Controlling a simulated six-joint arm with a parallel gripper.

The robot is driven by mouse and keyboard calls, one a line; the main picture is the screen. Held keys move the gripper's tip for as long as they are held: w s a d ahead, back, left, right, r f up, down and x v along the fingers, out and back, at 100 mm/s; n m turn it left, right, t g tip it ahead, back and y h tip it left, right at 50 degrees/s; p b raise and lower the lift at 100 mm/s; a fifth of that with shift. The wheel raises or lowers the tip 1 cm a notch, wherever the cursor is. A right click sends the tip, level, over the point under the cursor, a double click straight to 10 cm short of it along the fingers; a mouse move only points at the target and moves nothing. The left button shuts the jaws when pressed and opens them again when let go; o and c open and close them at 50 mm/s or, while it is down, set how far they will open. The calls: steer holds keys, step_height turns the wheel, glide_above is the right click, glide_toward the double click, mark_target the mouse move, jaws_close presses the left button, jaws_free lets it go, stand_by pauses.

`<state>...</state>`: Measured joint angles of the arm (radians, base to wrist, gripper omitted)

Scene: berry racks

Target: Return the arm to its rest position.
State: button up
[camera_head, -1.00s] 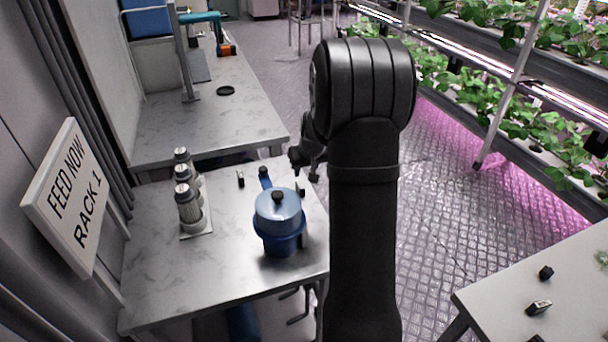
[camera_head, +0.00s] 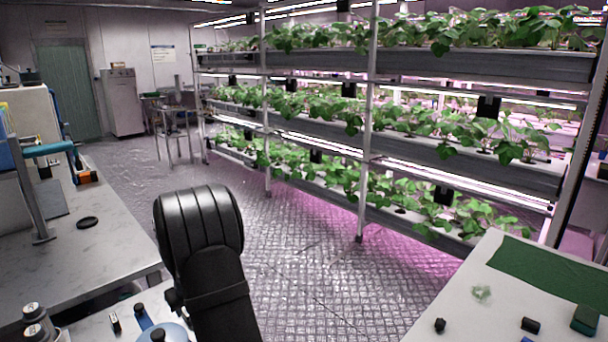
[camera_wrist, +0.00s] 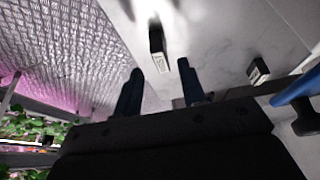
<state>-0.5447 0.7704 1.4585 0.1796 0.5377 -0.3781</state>
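My arm (camera_head: 205,260) stands at the lower middle of the head view, its black elbow raised. The head view does not show my gripper's fingertips. In the wrist view my gripper (camera_wrist: 160,85) shows two blue fingers spread apart with nothing held between them. Beyond the fingertips a small black item with a white label (camera_wrist: 157,45) lies on the pale table (camera_wrist: 225,30).
A lidded blue pot (camera_head: 165,333) and grey-topped bottles (camera_head: 35,318) are cut off at the lower left. The wrist view shows a blue handle (camera_wrist: 297,88) at right. Plant racks (camera_head: 330,130) stand behind. A right table (camera_head: 460,285) holds small items. The floor (camera_head: 300,270) between is clear.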

steer(key=x, duration=0.4)
steer(key=shift+w+a+f, duration=0.15)
steer(key=shift+f, duration=0.15)
steer(key=shift+r, duration=1.3)
